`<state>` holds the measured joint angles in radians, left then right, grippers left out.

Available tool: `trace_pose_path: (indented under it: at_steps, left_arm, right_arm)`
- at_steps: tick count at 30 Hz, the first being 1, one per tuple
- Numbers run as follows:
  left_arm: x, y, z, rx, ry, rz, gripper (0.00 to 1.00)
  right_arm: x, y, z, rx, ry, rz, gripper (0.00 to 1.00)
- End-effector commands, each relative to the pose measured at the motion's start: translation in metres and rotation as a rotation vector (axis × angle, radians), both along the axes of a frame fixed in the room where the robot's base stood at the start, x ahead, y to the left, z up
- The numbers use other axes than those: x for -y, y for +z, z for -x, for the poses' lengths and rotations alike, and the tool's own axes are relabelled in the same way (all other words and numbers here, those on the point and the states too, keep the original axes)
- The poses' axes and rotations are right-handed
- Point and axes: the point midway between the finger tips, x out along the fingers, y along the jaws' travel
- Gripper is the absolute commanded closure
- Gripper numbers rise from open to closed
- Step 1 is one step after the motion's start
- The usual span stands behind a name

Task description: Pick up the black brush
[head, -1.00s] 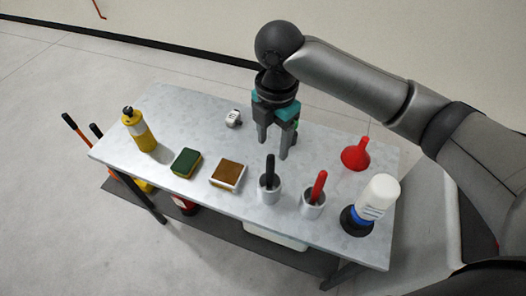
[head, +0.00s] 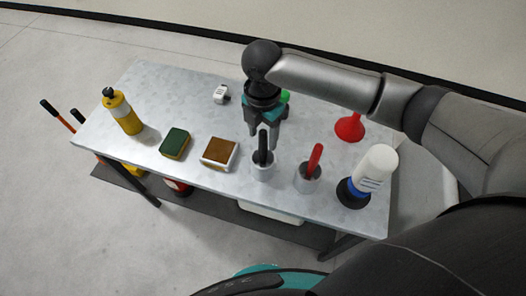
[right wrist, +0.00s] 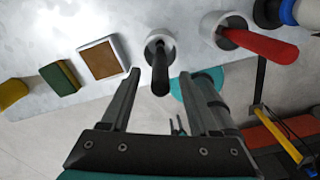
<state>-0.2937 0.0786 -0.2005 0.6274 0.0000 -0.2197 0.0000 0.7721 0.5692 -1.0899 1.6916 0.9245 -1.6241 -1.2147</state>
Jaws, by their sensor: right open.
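The black brush (head: 263,147) stands handle-up in a light grey cup (head: 262,171) near the front edge of the table. My right gripper (head: 264,138) is open over the brush, pointing down. In the right wrist view the black handle (right wrist: 160,75) shows between the two fingers (right wrist: 160,78), with a gap on each side; the cup (right wrist: 150,45) is just beyond the fingertips. Whether the fingers reach down beside the handle is hard to tell.
A red-handled brush (head: 316,157) in a second cup (head: 307,178) stands close on the right. A white and blue bottle (head: 375,168) and red funnel (head: 350,127) are farther right.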

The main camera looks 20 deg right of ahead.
Motion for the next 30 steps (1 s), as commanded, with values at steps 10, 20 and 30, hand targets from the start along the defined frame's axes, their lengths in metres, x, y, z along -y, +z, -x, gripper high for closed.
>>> trace_pose_path:
  at_steps: [10,20,30]
  left_arm:
    - [-0.001,-0.009,0.004,-0.006,0.0,-0.001,0.55]
    - [-0.001,-0.009,0.009,-0.015,0.0,-0.003,0.55]
    - [-0.002,-0.009,0.009,-0.016,0.0,-0.003,0.55]
  right_arm:
    - [0.001,-0.04,0.001,0.001,0.002,0.001,0.39]
    - [0.001,-0.039,0.001,0.001,0.002,0.001,0.54]
    - [0.001,-0.039,0.001,0.001,0.001,0.001,0.93]
